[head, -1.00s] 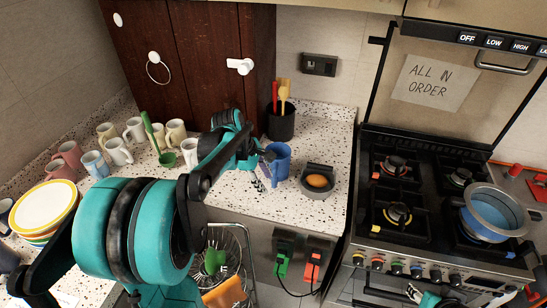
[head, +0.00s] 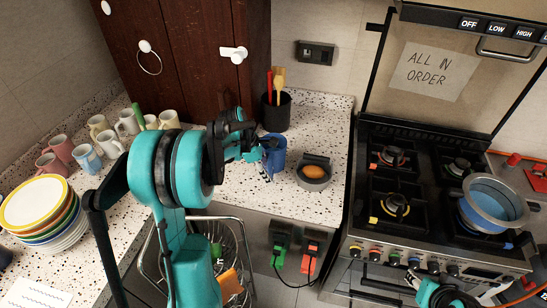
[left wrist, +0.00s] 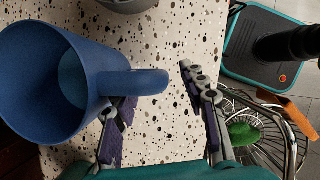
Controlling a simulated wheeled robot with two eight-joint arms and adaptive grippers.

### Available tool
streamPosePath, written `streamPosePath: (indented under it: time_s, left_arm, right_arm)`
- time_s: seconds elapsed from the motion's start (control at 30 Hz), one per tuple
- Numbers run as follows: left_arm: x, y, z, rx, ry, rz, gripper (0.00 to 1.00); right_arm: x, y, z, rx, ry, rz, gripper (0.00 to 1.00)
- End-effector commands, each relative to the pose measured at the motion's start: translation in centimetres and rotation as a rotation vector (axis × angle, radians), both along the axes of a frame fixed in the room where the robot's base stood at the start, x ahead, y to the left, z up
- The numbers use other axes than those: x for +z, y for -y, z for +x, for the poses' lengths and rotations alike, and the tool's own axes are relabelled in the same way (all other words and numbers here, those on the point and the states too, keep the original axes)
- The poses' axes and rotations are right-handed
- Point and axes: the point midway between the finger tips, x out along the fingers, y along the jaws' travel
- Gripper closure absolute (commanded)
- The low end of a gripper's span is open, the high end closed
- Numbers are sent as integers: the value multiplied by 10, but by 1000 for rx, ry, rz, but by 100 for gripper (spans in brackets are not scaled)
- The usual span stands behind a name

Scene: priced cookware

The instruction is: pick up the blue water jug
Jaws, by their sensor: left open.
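The blue water jug (head: 273,152) stands upright on the speckled counter, partly hidden by my left gripper (head: 262,150) in the head view. In the left wrist view the jug (left wrist: 40,85) fills the left side, its handle (left wrist: 145,83) pointing right. My left gripper (left wrist: 152,90) is open there. The handle's end reaches between the two fingers, and the left finger is partly hidden under the handle. I cannot tell whether they touch. A teal and black part of my right arm shows at the bottom right of the head view; its jaws cannot be made out.
A grey bowl (head: 314,181) with a brown egg-like item sits right of the jug. A black utensil pot (head: 276,112) stands behind it. Several mugs (head: 85,157) and stacked plates (head: 38,230) are at left. A wire rack (left wrist: 262,125) is below the counter edge. The stove (head: 400,190) is right.

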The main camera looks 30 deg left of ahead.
Motion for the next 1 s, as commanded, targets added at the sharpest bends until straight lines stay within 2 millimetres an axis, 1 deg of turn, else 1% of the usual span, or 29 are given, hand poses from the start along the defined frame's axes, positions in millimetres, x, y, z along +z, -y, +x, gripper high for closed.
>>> streamPosePath:
  time_s: [0.17, 0.2, 0.27, 0.3, 0.33, 0.63, 0.73, 0.87, 1.0]
  left_arm:
    - [1, 0, 0, 0, 0, 0, 57]
    - [1, 0, 0, 0, 0, 0, 68]
    - [1, 0, 0, 0, 0, 0, 84]
    - [1, 0, 0, 0, 0, 0, 94]
    - [1, 0, 0, 0, 0, 0, 100]
    - [1, 0, 0, -1, 1, 1, 100]
    - [5, 0, 0, -1, 1, 1, 100]
    - [24, 0, 0, -1, 1, 1, 100]
    - [55, 0, 0, -1, 0, 0, 100]
  right_arm:
    - [1, 0, 0, 0, 0, 0, 60]
    - [1, 0, 0, 0, 0, 0, 60]
    - [1, 0, 0, 0, 0, 0, 60]
    - [1, 0, 0, 0, 0, 0, 60]
    - [1, 0, 0, 0, 0, 0, 60]
    - [1, 0, 0, 0, 0, 0, 60]
    - [3, 0, 0, 0, 0, 0, 60]
    - [10, 0, 0, 0, 0, 0, 60]
    - [20, 0, 0, 0, 0, 0, 60]
